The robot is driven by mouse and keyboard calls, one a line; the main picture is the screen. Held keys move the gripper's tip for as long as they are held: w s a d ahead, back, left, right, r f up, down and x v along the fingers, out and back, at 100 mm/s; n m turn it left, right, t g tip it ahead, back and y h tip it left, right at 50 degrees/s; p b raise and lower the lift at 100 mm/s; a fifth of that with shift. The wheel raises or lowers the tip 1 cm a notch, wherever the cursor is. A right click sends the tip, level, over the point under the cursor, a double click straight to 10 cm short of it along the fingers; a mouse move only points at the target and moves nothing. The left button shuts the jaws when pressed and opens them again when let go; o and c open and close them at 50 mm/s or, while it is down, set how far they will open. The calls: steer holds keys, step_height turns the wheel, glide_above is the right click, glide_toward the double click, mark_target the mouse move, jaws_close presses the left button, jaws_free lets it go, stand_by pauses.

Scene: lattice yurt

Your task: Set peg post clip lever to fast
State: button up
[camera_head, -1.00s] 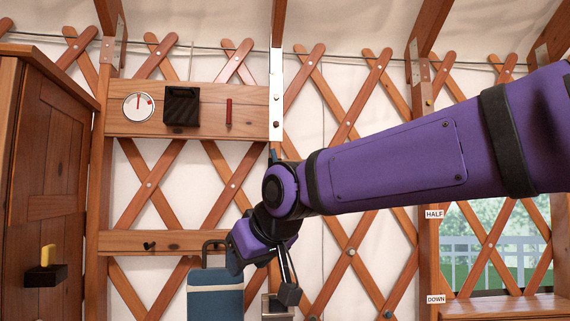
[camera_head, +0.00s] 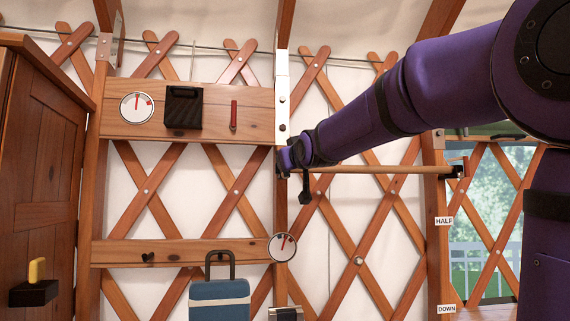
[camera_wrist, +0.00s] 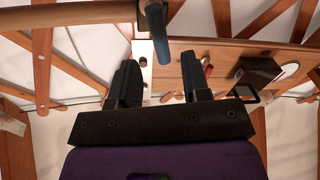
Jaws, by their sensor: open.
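My gripper (camera_head: 283,162) is raised against the wooden post below a white metal plate (camera_head: 282,110). In the wrist view my gripper (camera_wrist: 162,82) is open, with nothing held between its two black fingers. A wooden bar (camera_head: 380,170) runs right from beside the gripper to a bracket (camera_head: 460,169). I cannot tell for sure which part is the clip lever, and no "fast" mark is readable. A small red lever (camera_head: 233,115) stands upright on the upper board.
The upper board carries a dial (camera_head: 136,107) and a black box (camera_head: 183,107). A second dial (camera_head: 283,247) is on the post below. A blue bag (camera_head: 219,300) hangs under the lower board (camera_head: 190,252).

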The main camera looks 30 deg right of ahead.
steer(key=shift+x, duration=2.7)
